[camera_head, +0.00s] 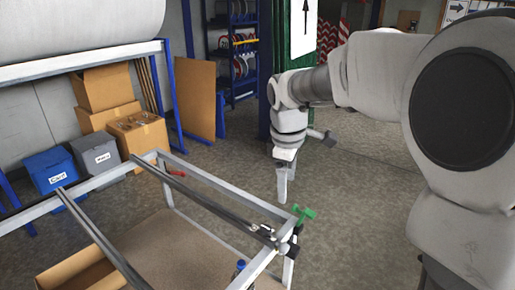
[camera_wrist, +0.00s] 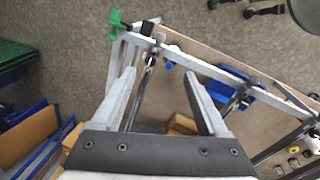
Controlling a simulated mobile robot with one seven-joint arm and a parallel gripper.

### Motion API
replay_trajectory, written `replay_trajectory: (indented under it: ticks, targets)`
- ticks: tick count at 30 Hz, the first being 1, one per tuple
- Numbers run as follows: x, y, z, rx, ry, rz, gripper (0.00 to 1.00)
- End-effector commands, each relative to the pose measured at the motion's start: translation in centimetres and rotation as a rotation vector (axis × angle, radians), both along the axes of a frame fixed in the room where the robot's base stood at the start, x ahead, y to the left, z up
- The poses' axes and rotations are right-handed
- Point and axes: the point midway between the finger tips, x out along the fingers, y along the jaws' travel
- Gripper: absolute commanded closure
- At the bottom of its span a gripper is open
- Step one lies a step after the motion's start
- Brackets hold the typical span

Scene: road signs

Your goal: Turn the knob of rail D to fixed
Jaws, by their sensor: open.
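My gripper (camera_head: 283,180) hangs above and behind the near right corner of a grey metal frame (camera_head: 228,184) in the head view. In the wrist view my gripper (camera_wrist: 160,75) has its two fingers wide apart, with nothing between the tips but the view of the frame below. A dark rail (camera_head: 205,198) crosses the frame to its right end, where small dark and metal fittings (camera_head: 266,231) sit; a second rail (camera_head: 98,238) lies left. A bright green knob-like part (camera_head: 304,214) is at the corner, also in the wrist view (camera_wrist: 118,22). I can read no rail letter or knob setting.
A red handle (camera_head: 176,173) is at the frame's far side and a blue-capped item (camera_head: 239,266) at the near side. Blue (camera_head: 52,170) and grey (camera_head: 96,153) bins and cardboard boxes (camera_head: 140,133) stand back left. Open floor lies behind the frame.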

Motion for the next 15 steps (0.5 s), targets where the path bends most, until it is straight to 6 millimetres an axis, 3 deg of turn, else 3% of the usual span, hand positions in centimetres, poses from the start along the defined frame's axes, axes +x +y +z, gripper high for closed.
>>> replay_trajectory:
  ticks: [6,15]
  targets:
    - [5.2,2.2,-2.1,-0.006,0.096,0.266,0.23]
    - [8.7,3.9,-5.4,0.013,0.164,0.494,0.23]
